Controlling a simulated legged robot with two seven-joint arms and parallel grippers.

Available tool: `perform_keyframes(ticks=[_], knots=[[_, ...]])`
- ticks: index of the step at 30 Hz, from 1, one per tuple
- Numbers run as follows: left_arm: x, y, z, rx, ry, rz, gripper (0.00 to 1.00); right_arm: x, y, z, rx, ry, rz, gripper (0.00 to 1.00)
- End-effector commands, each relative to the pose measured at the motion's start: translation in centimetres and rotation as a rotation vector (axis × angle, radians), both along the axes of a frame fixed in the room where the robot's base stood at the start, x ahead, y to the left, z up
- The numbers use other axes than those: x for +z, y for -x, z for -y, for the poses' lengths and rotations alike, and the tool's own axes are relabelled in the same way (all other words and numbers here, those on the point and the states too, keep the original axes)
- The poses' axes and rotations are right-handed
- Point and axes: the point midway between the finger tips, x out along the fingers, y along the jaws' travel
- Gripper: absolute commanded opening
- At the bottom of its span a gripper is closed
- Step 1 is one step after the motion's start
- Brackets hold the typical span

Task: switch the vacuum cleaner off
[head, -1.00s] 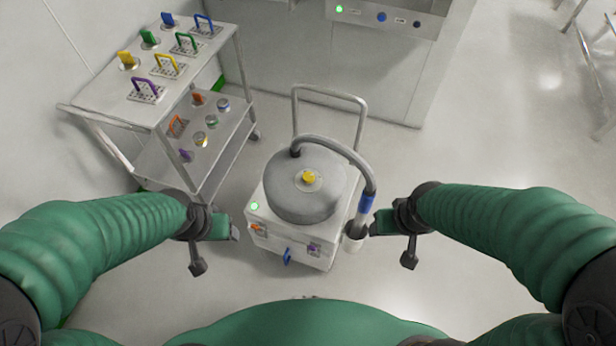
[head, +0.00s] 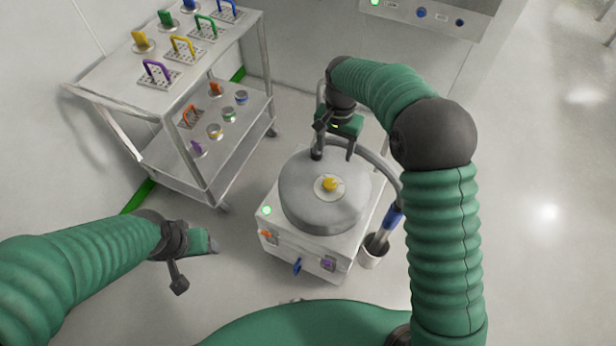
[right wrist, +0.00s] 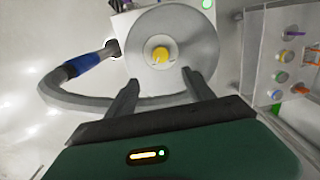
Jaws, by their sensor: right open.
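The vacuum cleaner (head: 300,245) is a pale box with a round grey lid (head: 305,205). A yellow knob (head: 330,185) sits on the lid's centre and also shows in the right wrist view (right wrist: 160,54). A green lamp (head: 267,210) glows on the box top. Orange (head: 267,235), blue (head: 297,267) and purple (head: 328,263) parts are on its front. My right gripper (head: 334,155) is open and empty above the lid's far side, with the knob beyond its fingertips in the wrist view (right wrist: 160,88). My left gripper (head: 205,242) is left of the cleaner, apart from it; its jaw opening is unclear.
A two-shelf trolley (head: 112,88) with coloured handles and knobs stands at left. A wall panel (head: 440,15) is at the back. Floor at right is clear.

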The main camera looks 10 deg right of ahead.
Motion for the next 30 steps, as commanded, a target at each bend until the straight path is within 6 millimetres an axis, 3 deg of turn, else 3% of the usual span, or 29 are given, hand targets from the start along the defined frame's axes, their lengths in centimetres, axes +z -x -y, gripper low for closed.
perform_keyframes(ticks=[5, 21, 25, 30], knots=[[-0.3, 0.0, 0.0, 0.000, 0.000, 0.001, 0.67, -1.3, -0.5, -0.1, -0.024, 0.001, -0.008, 0.61], [-2.2, 0.0, 0.0, 0.000, 0.000, 0.000, 0.67, -14.6, -0.3, -0.1, -0.022, 0.000, -0.009, 0.61], [-2.4, 0.0, 0.0, 0.000, 0.000, 0.000, 0.67, -16.4, -0.4, 0.0, -0.021, 0.001, -0.006, 0.61], [-2.4, 0.0, 0.0, 0.000, 0.000, 0.000, 0.67, -17.1, -0.4, 0.0, -0.020, 0.000, -0.005, 0.61]])
